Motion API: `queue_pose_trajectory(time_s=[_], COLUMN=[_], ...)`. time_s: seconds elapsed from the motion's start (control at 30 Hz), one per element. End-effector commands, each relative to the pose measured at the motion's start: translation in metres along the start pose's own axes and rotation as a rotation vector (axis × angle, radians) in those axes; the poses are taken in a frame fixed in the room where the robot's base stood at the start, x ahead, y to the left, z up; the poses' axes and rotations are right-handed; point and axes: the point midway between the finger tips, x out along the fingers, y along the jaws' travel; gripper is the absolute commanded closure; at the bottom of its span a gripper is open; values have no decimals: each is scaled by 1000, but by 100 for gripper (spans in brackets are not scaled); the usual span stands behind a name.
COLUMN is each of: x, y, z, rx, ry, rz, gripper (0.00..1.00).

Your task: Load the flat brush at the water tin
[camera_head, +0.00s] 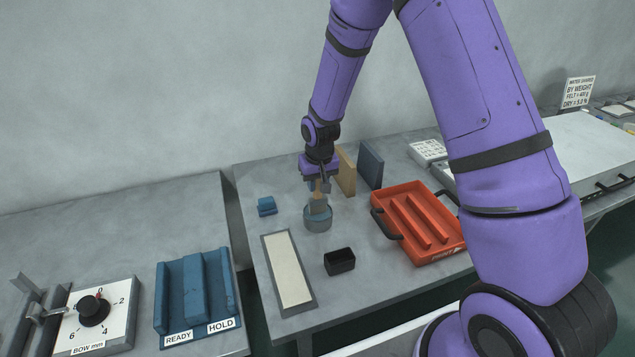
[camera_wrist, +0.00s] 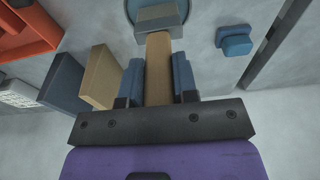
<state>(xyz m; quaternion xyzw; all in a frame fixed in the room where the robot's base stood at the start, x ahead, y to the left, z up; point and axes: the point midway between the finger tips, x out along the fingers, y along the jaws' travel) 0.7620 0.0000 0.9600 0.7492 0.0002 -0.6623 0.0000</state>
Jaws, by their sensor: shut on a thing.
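My gripper (camera_head: 318,185) is shut on the wooden handle of the flat brush (camera_head: 318,205). In the wrist view the handle (camera_wrist: 158,70) runs between the two blue finger pads, and the grey brush head lies at the top of the picture. The round grey water tin (camera_head: 318,222) stands on the table, with the brush head down at its mouth. Its rim also shows in the wrist view (camera_wrist: 131,12), around the brush head. How deep the bristles reach is hidden.
A small blue block (camera_head: 266,206) lies left of the tin. A pale strip in a grey tray (camera_head: 288,268), a black box (camera_head: 339,261) and an orange tray (camera_head: 420,224) are nearby. A tan board (camera_head: 346,171) and a dark board (camera_head: 371,167) stand upright close behind.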

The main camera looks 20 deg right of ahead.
Motion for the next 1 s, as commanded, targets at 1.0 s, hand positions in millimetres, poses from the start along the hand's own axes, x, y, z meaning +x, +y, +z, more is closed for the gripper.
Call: queue_pose_trajectory(time_s=[1.0], x=[-46], y=[0], z=[-6], rx=[0], ry=[0], rz=[0], gripper=[96])
